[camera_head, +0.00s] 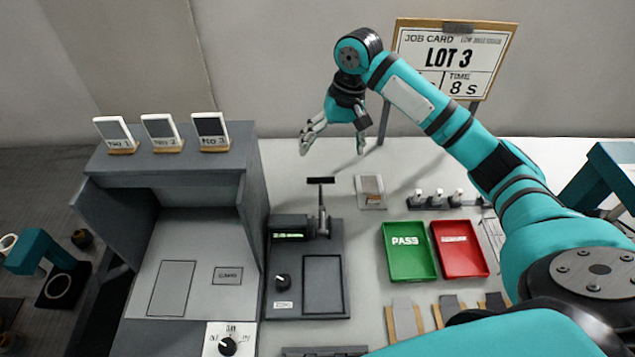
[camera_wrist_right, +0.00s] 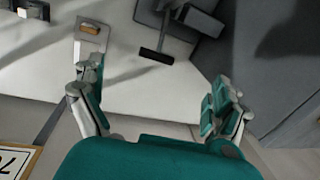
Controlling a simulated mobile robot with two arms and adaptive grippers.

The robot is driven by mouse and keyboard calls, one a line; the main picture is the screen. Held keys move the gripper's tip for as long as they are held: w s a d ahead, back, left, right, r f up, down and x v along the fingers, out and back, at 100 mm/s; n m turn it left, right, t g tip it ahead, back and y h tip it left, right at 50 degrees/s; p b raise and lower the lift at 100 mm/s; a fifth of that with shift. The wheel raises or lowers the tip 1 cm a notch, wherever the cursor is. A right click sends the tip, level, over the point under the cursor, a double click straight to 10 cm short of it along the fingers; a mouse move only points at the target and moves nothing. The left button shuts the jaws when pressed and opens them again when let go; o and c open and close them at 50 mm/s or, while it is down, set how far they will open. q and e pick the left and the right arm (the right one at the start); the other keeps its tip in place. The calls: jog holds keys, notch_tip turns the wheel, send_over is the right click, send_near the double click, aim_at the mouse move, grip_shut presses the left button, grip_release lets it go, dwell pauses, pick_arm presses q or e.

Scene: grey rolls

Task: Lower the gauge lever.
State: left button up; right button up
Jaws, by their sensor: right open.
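The gauge (camera_head: 305,270) is a dark grey unit on the white bench, with a lit green display, a knob and a recessed plate. Its lever (camera_head: 322,205) stands up at the back right of the display, topped by a black crossbar handle (camera_head: 321,180). In the right wrist view the crossbar (camera_wrist_right: 156,55) shows beyond the fingers, between them and apart from both. My right gripper (camera_head: 332,143) is open and empty, above and behind the lever. The wrist view also shows its spread fingers (camera_wrist_right: 155,108).
A grey cabinet (camera_head: 250,190) with several small panels on top stands left of the gauge. A small plate (camera_head: 370,190), green PASS tray (camera_head: 408,268) and red tray (camera_head: 460,266) lie to its right. A job card stand (camera_head: 450,60) is behind.

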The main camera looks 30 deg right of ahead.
aim_at(320, 187)
jog(key=f, duration=0.4)
jog(key=a+f+p, duration=0.1)
jog(key=f, duration=0.3)
jog(key=a+f, duration=0.1)
jog(key=f, duration=0.4)
jog(key=shift+w+a+p, duration=0.1)
jog(key=shift+w+p, duration=0.3)
jog(key=shift+w+a+f, duration=0.1)
jog(key=shift+f, duration=0.6)
pick_arm(q)
jog(key=shift+w+r, duration=0.3)
jog(key=shift+r, duration=0.25)
jog(key=shift+w+r, duration=0.3)
jog(key=shift+r, duration=0.2)
pick_arm(e)
jog(key=c, duration=1.7)
